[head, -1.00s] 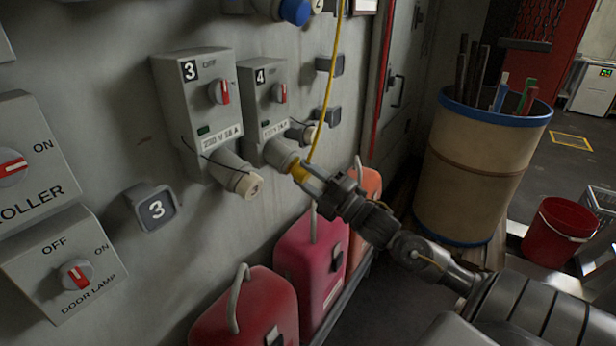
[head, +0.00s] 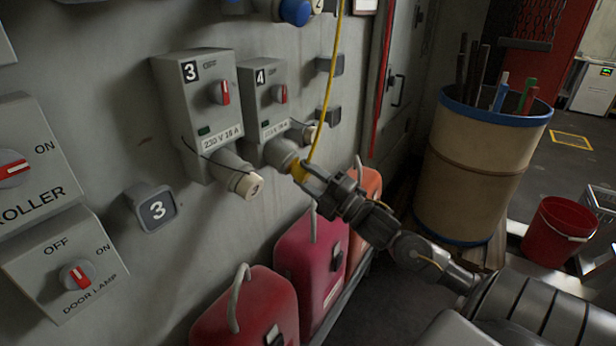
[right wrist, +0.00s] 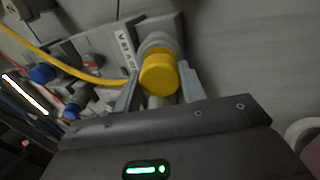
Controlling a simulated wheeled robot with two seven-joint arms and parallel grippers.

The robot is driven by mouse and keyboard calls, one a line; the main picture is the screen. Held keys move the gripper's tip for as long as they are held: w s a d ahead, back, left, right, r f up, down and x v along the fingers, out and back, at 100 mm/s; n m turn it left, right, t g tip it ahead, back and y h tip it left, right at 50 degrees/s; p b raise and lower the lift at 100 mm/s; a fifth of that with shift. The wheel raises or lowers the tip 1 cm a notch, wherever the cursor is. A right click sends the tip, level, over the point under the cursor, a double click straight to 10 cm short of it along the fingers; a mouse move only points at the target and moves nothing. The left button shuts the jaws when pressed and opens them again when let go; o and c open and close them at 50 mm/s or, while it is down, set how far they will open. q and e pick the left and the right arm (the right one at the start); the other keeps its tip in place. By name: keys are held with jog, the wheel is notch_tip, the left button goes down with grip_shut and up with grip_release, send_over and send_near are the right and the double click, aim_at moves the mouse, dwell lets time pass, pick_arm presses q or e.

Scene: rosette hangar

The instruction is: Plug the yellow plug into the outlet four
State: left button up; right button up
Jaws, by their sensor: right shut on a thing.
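The yellow plug (head: 300,171) is at the mouth of the grey socket (head: 283,154) under the box marked 4 (head: 264,98). My right gripper (head: 309,180) is shut on the plug. In the right wrist view the plug (right wrist: 159,76) sits between the two fingers, in line with the grey socket (right wrist: 158,44) and against it; how deep it sits is hidden. A yellow cable (head: 326,100) runs up from the plug. My left gripper is not in view.
Outlet box 3 (head: 198,100), with a cream-capped socket (head: 243,183), is left of box 4. Red canisters (head: 308,262) stand below along the wall. A tan barrel (head: 473,170) and a red bucket (head: 556,232) stand at right.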

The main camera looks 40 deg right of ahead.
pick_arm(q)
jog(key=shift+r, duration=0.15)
pick_arm(e)
jog(key=shift+w+a+r, duration=0.1)
jog(key=shift+w+r, duration=0.05)
jog(key=shift+w, duration=0.25)
jog(key=o, duration=1.4)
jog(key=shift+s+f, duration=0.35)
jog(key=shift+s, duration=0.1)
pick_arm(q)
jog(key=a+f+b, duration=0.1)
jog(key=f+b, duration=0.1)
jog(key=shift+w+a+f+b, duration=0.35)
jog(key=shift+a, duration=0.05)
pick_arm(e)
jog(key=v, duration=0.9)
jog(key=shift+s+d, duration=0.25)
jog(key=shift+s, duration=0.1)
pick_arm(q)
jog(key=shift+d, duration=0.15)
